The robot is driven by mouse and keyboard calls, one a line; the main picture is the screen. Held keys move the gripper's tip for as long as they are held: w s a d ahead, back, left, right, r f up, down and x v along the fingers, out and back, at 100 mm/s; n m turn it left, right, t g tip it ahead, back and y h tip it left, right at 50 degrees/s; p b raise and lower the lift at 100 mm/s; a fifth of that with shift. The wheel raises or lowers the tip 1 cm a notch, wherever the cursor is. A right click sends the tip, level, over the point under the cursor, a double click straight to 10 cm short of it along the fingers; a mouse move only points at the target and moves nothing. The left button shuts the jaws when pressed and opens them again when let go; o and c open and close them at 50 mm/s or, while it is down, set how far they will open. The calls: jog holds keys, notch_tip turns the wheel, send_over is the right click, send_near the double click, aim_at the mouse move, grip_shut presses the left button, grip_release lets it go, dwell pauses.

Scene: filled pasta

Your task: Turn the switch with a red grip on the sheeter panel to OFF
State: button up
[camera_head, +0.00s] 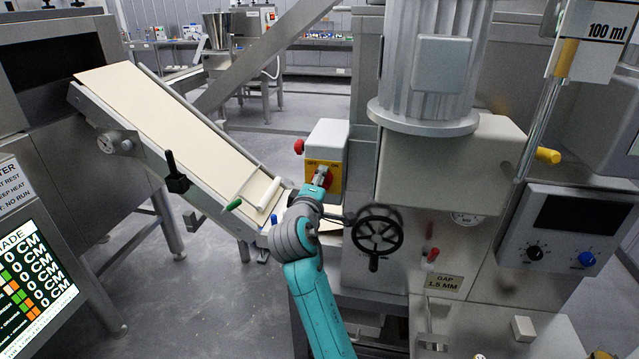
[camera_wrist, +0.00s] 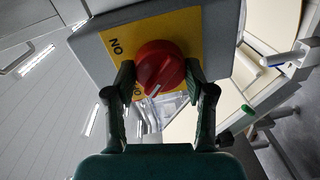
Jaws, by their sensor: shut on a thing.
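The switch's red grip (camera_wrist: 158,66) sits on a yellow plate (camera_wrist: 120,42) on a grey box in the wrist view. An ON label shows at upper left of the plate and a partly hidden OFF label (camera_wrist: 137,90) shows below it, by the left finger. A white mark on the grip's lower edge points down and slightly left, near the OFF label. My gripper (camera_wrist: 160,82) has one finger on each side of the grip and is shut on it. In the head view my gripper (camera_head: 321,180) is at the yellow plate (camera_head: 313,165) and hides part of the grip (camera_head: 329,177).
A red button (camera_head: 299,146) is on the left of the switch box (camera_head: 327,135). A black handwheel (camera_head: 377,231) stands right of my arm.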

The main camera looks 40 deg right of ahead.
dwell(0.3)
jog(key=o, duration=1.2)
jog(key=v, duration=1.2)
